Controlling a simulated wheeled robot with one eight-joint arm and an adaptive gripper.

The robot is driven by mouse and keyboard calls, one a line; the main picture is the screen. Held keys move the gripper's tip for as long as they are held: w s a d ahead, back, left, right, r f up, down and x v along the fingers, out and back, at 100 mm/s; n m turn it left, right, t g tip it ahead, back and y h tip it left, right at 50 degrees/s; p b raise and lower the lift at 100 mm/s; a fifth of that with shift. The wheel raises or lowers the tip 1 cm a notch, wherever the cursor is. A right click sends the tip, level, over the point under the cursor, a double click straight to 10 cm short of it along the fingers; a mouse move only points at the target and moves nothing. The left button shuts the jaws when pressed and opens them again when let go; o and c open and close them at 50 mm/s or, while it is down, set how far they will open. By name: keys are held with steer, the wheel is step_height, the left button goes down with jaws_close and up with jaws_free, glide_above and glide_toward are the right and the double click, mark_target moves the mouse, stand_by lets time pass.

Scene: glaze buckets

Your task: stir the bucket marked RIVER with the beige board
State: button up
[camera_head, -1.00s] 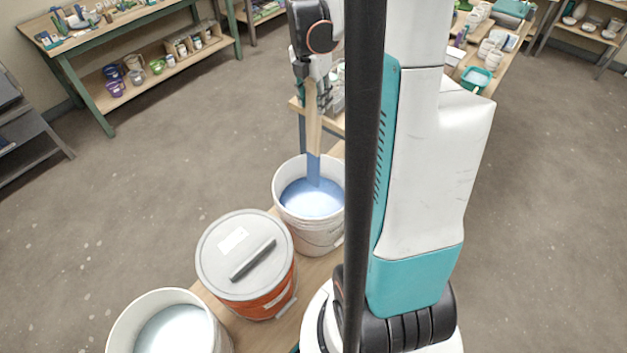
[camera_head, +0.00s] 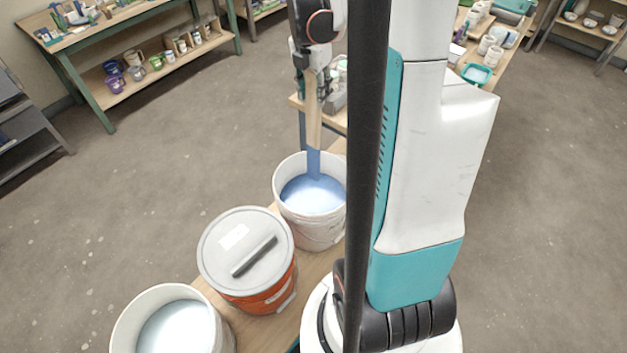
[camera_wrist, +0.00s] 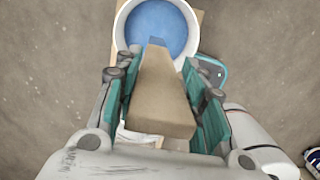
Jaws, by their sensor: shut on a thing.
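My gripper (camera_head: 313,84) is shut on the beige board (camera_head: 314,122) and holds it upright above a white bucket. The board's lower part is coated blue and its tip meets the blue glaze (camera_head: 318,198) in that bucket (camera_head: 310,232). In the wrist view the board (camera_wrist: 163,95) lies between the two teal-padded fingers (camera_wrist: 160,105), pointing to the blue glaze (camera_wrist: 156,28) inside the white rim (camera_wrist: 119,32). I cannot read a RIVER mark on any bucket; the blue bucket's label side is mostly hidden.
A lidded orange bucket (camera_head: 262,299) with a dark bar (camera_head: 254,257) on its lid stands next to the blue one. Another open white bucket (camera_head: 222,335) with pale glaze is at the front left. Shelving tables line the back; the floor at left is clear.

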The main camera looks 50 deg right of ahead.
mark_target(315, 73)
steer(key=shift+r+p, duration=1.75)
steer(key=shift+r, duration=0.8)
steer(key=shift+f, duration=0.1)
